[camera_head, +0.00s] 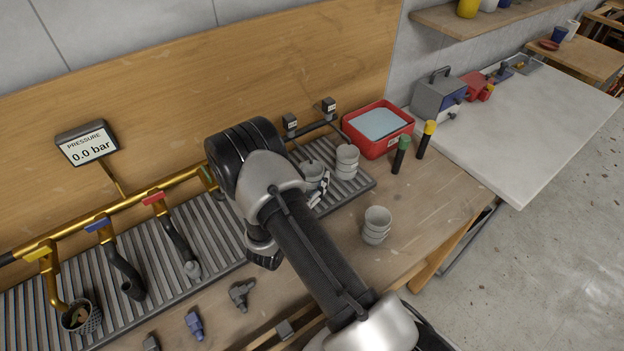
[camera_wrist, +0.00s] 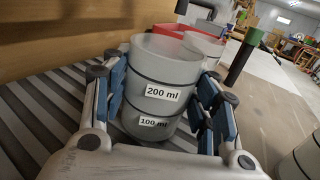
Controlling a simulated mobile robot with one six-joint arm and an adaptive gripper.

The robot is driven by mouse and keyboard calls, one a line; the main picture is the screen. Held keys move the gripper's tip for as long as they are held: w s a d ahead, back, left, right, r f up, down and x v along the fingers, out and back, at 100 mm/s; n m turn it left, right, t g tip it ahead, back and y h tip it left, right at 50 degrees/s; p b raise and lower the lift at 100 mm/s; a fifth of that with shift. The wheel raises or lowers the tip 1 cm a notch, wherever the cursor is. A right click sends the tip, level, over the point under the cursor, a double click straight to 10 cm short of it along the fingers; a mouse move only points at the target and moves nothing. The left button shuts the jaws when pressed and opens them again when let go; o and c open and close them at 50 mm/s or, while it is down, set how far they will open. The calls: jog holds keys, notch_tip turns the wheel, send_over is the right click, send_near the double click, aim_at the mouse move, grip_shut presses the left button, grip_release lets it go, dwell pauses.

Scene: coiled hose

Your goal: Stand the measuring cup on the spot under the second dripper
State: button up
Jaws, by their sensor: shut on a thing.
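A translucent measuring cup with two dark bands and labels "200 ml" and "100 ml" (camera_wrist: 160,98) is between the blue-padded fingers of my gripper (camera_wrist: 163,80). In the head view this cup (camera_head: 311,171) is upright at the right part of the slatted drip tray (camera_head: 352,187), and my gripper (camera_head: 319,190) is closed around it. I cannot tell whether its base touches the slats. Two small dark boxes with displays, the nearer (camera_head: 290,123) and the farther (camera_head: 329,105), stand on the rail behind. The spot beneath the cup is hidden.
A similar cup (camera_head: 347,160) stands close behind to the right, and another (camera_head: 377,226) stands on the wooden bench. A red tub (camera_head: 353,132) and green-topped (camera_head: 401,153) and yellow-topped (camera_head: 425,138) dark cylinders are beyond. Valves and hoses line the left.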

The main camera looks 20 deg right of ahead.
jog(key=o, duration=1.1)
jog(key=shift+p+v, duration=0.65)
jog(key=shift+v, duration=2.35)
